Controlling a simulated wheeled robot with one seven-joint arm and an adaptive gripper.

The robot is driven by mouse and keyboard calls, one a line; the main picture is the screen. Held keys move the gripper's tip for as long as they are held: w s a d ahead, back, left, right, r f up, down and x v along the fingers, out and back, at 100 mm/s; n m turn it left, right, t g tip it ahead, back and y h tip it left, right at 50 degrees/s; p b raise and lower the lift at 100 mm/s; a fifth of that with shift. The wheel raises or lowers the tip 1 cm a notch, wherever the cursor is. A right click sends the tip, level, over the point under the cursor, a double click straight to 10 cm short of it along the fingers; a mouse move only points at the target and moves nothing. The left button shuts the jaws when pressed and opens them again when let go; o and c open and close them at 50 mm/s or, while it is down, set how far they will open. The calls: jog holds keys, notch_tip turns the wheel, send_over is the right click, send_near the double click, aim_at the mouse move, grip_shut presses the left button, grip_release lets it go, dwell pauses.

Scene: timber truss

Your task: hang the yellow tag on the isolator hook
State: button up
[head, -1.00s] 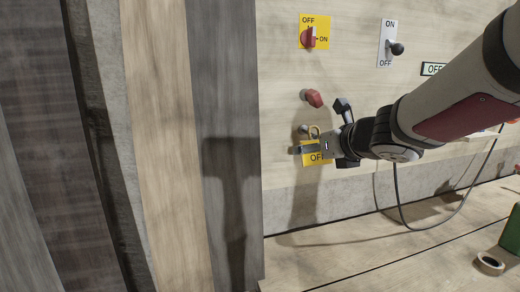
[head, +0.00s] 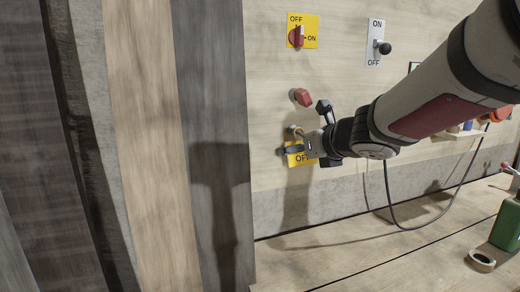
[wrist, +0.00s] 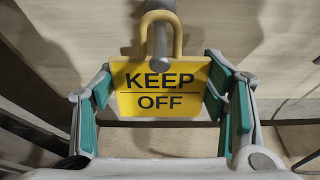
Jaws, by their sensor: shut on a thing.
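The yellow tag (wrist: 158,92) reads KEEP OFF and fills the middle of the wrist view, upright, with a tan loop on top. My gripper (wrist: 160,95) is shut on the tag, its teal pads at the left and right edges. A grey hook with a rounded tip (wrist: 160,61) shows inside the loop's opening, and the loop's top crosses its shaft. I cannot tell for sure how deep the loop sits on it. In the head view the tag (head: 295,160) is partly hidden by my gripper (head: 295,150), close to the wall panel.
A red knob (head: 302,97) sticks out just above the hook. Higher up are a red rotary switch (head: 297,36) on a yellow plate and a black-knobbed lever (head: 382,47). A dark timber post (head: 212,120) stands left. A tape roll (head: 482,260) and green container (head: 507,225) lie on the bench.

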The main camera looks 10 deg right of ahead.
jog(key=o, duration=1.1)
jog(key=shift+s, duration=0.15)
jog(key=s+d+r+m+t+h+p, duration=0.15)
jog(key=s+d+r+m+h, duration=0.35)
jog(key=s+r+m, duration=0.6)
jog(key=s+d+f+m+g+h+p, duration=0.1)
jog(key=s+d+f+m+g+h, duration=0.3)
jog(key=s+m, duration=0.6)
jog(key=s+a+f+m+g+y, duration=0.2)
jog(key=s+a+f+m, duration=0.1)
jog(key=s+f+m, duration=0.1)
jog(key=s+a+f+m+g+y+p, duration=0.1)
jog(key=s+a+f+m+g+y, duration=0.1)
jog(key=s+f+m, duration=0.2)
jog(key=s+a+f+m+g+y+p, duration=0.1)
jog(key=s+a+f+m+g+y, duration=0.1)
jog(key=s+m, duration=0.5)
jog(key=shift+s+a+f+m, duration=0.2)
jog(key=shift+a+f+m, duration=0.25)
jog(key=shift+f+m, duration=0.15)
jog(key=shift+s+a+f+m, duration=0.2)
jog(key=shift+a+f+m, duration=0.25)
jog(key=shift+f, duration=0.2)
